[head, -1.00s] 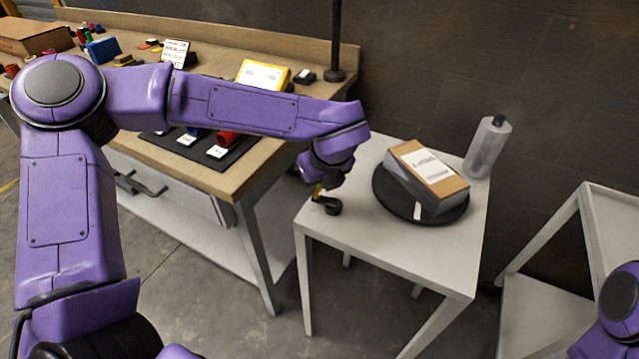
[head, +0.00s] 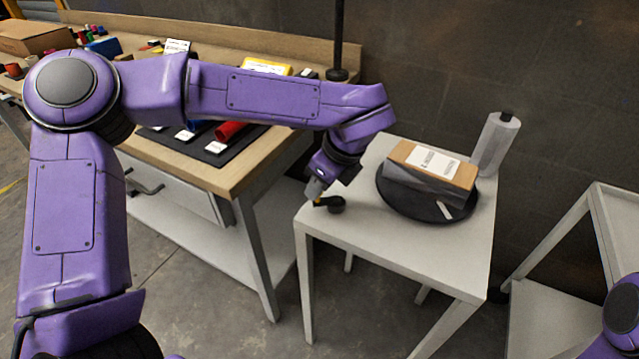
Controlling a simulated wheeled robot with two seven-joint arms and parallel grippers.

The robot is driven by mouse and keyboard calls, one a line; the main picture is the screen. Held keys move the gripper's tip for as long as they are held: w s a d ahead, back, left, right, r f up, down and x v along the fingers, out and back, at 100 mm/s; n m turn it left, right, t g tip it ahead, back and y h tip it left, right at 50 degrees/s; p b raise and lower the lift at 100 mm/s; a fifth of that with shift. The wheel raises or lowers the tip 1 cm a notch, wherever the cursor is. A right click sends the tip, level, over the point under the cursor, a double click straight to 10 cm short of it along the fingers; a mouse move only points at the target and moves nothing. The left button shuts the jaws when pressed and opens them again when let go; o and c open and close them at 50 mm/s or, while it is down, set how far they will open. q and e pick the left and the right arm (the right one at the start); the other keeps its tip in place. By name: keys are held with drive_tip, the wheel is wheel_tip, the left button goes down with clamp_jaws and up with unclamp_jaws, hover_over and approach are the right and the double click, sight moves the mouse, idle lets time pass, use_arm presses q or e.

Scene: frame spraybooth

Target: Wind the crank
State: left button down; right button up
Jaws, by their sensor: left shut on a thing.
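The crank (head: 336,204) is a small black piece at the left corner of the white table (head: 400,262). My left gripper (head: 315,196) points down at the crank and is shut on its handle; the fingers hide most of the handle. A round black turntable (head: 459,212) stands on the same table, to the right of the crank. A grey and brown box (head: 430,172) with a white label lies on the turntable. A white mark (head: 444,210) shows on the turntable's front right. My right gripper is out of view.
A grey cylinder with a black top (head: 496,145) stands behind the turntable. A wooden workbench (head: 240,172) with coloured rolls and boxes is at the left, below my left arm. A white shelf rack (head: 590,230) stands at the right. The table's front is bare.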

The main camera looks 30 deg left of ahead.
use_arm(q)
drive_tip(key=c, duration=0.9)
unclamp_jaws()
drive_tip(key=shift+c, duration=0.2)
drive_tip(key=v, duration=1)
drive_tip(key=shift+d+r, duration=0.2)
